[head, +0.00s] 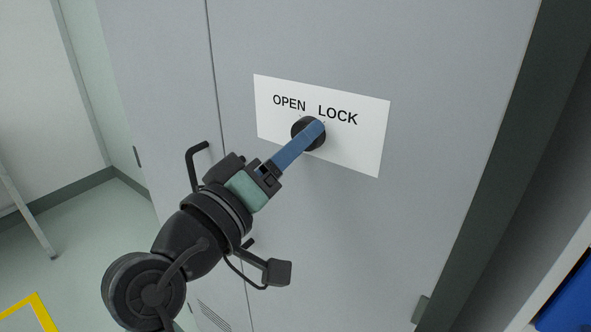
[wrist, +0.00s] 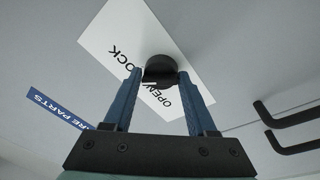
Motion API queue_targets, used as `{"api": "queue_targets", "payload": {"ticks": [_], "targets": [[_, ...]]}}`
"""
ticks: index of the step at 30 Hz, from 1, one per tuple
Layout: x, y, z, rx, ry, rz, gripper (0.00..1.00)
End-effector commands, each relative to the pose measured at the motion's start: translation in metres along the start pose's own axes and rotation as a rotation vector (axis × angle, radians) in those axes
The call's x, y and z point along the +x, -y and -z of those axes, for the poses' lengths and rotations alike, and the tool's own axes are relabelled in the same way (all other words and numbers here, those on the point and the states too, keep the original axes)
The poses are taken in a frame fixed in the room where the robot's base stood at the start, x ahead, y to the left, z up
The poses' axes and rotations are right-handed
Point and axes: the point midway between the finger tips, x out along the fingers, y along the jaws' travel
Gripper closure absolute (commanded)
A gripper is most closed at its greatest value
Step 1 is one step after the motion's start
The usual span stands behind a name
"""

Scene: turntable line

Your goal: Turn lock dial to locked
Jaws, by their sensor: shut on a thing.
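A round black lock dial (head: 300,134) sits on a white plate (head: 355,148) on the grey cabinet door. The plate reads OPEN on the left and LOCK on the right. My gripper (head: 316,129) reaches up from the lower left, its blue fingers covering part of the dial. In the wrist view, the dial (wrist: 160,66) is between the two fingertips of my gripper (wrist: 158,76), which are shut on it. The words on the plate (wrist: 112,30) appear upside down there. I cannot clearly tell which word the dial points to.
A black door handle (head: 193,160) stands out left of the dial, behind my arm. Two dark handle bars (wrist: 290,118) show at right in the wrist view, and a blue label (wrist: 60,108) at left.

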Motion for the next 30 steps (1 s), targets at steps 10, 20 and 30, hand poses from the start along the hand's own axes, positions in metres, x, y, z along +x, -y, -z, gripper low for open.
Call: {"api": "queue_targets", "payload": {"ticks": [10, 20, 30], "targets": [[-0.0002, 0.0054, -0.0029, 0.176, 0.021, -0.017, 0.98], [0.0001, 0.0043, -0.0013, 0.225, 0.026, -0.023, 0.98], [-0.0001, 0.004, -0.0008, 0.226, 0.025, -0.023, 0.41]]}}
